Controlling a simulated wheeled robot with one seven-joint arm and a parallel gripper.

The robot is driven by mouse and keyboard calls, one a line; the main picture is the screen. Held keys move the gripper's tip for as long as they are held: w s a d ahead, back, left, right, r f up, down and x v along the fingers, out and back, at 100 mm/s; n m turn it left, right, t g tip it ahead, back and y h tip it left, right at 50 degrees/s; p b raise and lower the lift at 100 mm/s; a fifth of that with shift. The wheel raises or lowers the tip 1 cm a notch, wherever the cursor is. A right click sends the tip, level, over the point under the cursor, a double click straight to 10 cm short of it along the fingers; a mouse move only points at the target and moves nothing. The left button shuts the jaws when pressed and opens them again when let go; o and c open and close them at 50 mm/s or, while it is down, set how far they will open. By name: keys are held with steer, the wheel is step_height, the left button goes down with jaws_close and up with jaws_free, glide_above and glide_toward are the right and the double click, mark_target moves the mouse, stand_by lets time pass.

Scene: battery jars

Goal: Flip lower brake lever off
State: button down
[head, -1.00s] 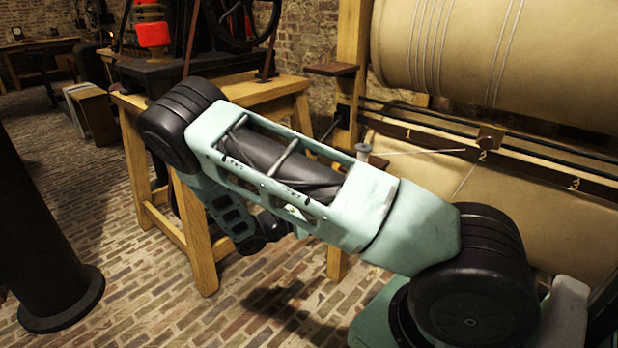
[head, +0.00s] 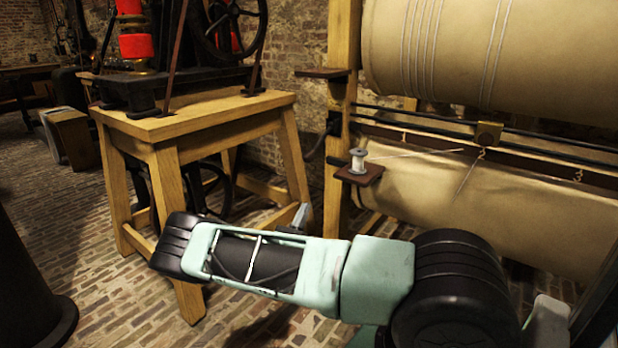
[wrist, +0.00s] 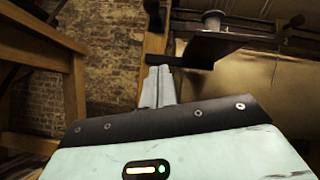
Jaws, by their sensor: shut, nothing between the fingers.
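My gripper (head: 300,214) is shut and empty. In the head view its pale fingertips point up behind my lowered arm, below and left of the spool shelf. In the wrist view the closed fingers (wrist: 158,86) point up toward the wooden post, below a dark bracket (wrist: 205,48). Dark fittings sit on the post in the head view: a black piece with a curved handle (head: 333,123) and a smaller black knob (head: 337,162) below it, beside the shelf. I cannot tell for sure which is the lower brake lever or its setting. The fingers look apart from both.
A white spool (head: 358,160) stands on a small brown shelf (head: 361,176), its thread running to the numbered rail (head: 410,138). Two large tan rollers (head: 490,60) fill the right. A wooden bench (head: 200,118) with a machine stands left. Brick floor between is open.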

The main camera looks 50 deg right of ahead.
steer(key=w+d+r+b, duration=0.2)
steer(key=d+r, duration=0.3)
steer(key=r, duration=0.4)
steer(key=shift+w+d+r, duration=0.2)
steer(key=shift+d+r, duration=0.2)
